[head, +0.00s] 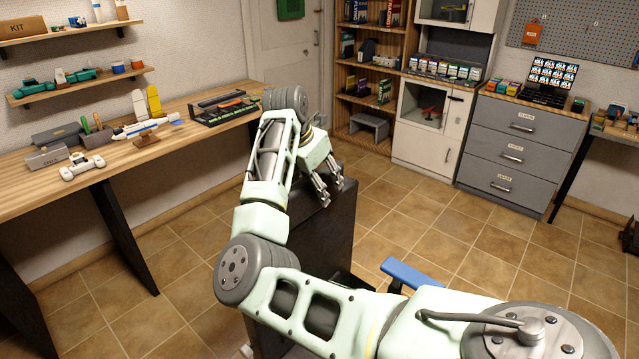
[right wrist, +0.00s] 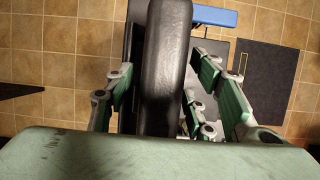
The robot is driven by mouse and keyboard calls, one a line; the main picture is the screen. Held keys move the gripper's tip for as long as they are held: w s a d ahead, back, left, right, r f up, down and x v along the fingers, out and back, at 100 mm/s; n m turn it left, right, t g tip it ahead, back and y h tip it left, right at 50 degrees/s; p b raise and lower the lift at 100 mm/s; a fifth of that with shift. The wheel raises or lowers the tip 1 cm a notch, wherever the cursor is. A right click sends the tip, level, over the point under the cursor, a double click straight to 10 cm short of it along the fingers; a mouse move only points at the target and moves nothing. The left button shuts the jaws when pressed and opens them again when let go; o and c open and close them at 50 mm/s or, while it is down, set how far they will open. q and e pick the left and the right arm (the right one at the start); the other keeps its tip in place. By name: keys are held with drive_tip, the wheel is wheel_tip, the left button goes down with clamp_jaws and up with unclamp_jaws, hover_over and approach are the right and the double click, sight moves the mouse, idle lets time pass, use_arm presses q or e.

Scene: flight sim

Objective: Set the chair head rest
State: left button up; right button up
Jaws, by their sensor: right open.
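The black padded top of the chair (right wrist: 165,70), apparently its head rest, runs up the middle of the right wrist view. In the head view the dark chair back (head: 325,230) stands upright, partly hidden by my right arm. My right gripper (head: 328,187) is at its top edge, fingers pointing down. In the right wrist view my right gripper (right wrist: 165,95) is open, with fingers on both sides of the black pad. A gap shows on the left; I cannot tell whether the right fingers touch it. My left gripper is out of view.
A blue bar (head: 410,275) sticks out right of the chair. A wooden workbench (head: 60,185) with models and tools is on the left. A grey drawer cabinet (head: 520,145) and white cabinet (head: 425,135) stand at the back. The tiled floor between is clear.

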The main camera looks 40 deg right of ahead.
drive_tip(key=shift+d+f, duration=0.3)
drive_tip(key=shift+f, duration=0.3)
clamp_jaws()
